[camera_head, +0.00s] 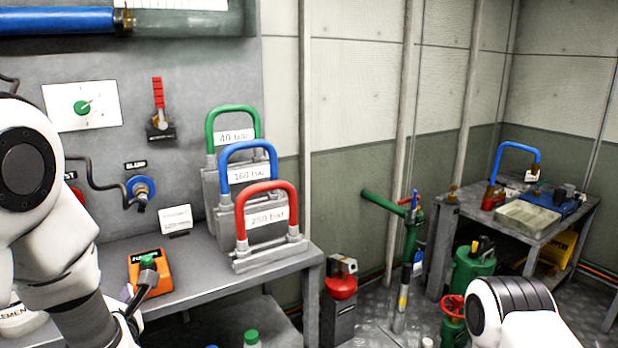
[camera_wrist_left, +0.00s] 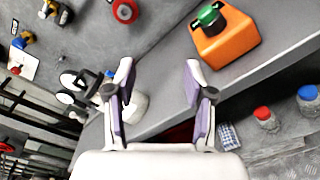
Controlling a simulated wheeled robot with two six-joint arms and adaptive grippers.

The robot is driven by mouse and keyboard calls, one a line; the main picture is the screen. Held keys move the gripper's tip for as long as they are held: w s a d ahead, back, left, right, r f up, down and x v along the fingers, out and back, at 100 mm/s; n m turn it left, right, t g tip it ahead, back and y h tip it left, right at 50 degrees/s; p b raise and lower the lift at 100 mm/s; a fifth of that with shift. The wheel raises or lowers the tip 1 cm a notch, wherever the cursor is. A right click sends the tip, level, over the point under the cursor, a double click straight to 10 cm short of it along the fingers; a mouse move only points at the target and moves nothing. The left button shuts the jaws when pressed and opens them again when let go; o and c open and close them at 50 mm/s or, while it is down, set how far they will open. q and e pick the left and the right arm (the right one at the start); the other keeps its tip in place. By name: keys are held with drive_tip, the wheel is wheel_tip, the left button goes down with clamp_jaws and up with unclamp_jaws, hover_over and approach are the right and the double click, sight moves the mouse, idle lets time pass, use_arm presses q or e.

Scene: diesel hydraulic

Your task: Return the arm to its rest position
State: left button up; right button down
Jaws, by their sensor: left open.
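My left arm (camera_head: 85,265) comes in along the left edge of the head view. Its gripper (camera_head: 135,298) is partly hidden there and overlaps the near side of the orange box with a green knob (camera_head: 152,275). In the left wrist view my left gripper (camera_wrist_left: 159,78) is open, with nothing between its two purple-padded fingers. The orange box (camera_wrist_left: 226,42) sits on the bench to the right of the fingers, apart from them. Part of my right arm (camera_head: 515,310) shows at the bottom right of the head view; its gripper is out of frame.
The grey bench (camera_head: 215,280) carries green, blue and red hoop handles (camera_head: 265,215). A panel with a blue knob (camera_head: 141,190) and a red lever (camera_head: 158,100) rises behind. A red-and-grey unit (camera_head: 341,290) stands right of the bench. White-bodied bottles (camera_wrist_left: 266,118) are below the bench edge.

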use_arm(q)
drive_tip(key=s+d+f+m+g+h+p, duration=0.1)
drive_tip(key=s+f+m+g+h+p, duration=0.4)
drive_tip(key=f, duration=0.8)
drive_tip(key=s+d+f+m+g, duration=0.2)
drive_tip(key=s+f+m, duration=0.3)
drive_tip(key=f, duration=0.8)
drive_tip(key=s+d+f+m+g+h, duration=0.2)
drive_tip(key=s+d+f+m+g, duration=0.1)
drive_tip(key=s+m, duration=0.6)
drive_tip(key=s+d+f+m+g+h+p, duration=0.1)
drive_tip(key=s+d+f+m+g+h, duration=0.1)
drive_tip(key=s+m, duration=0.7)
wheel_tip(320, 180, down, 3)
drive_tip(key=d+m+g, duration=0.1)
drive_tip(key=m+g, duration=0.1)
drive_tip(key=m, duration=0.2)
drive_tip(key=shift+s+d+m+g+h, duration=0.3)
drive_tip(key=shift+d+g+h, duration=0.1)
use_arm(e)
wheel_tip(320, 180, up, 7)
drive_tip(key=shift+w+f, duration=0.2)
drive_tip(key=shift+w, duration=0.05)
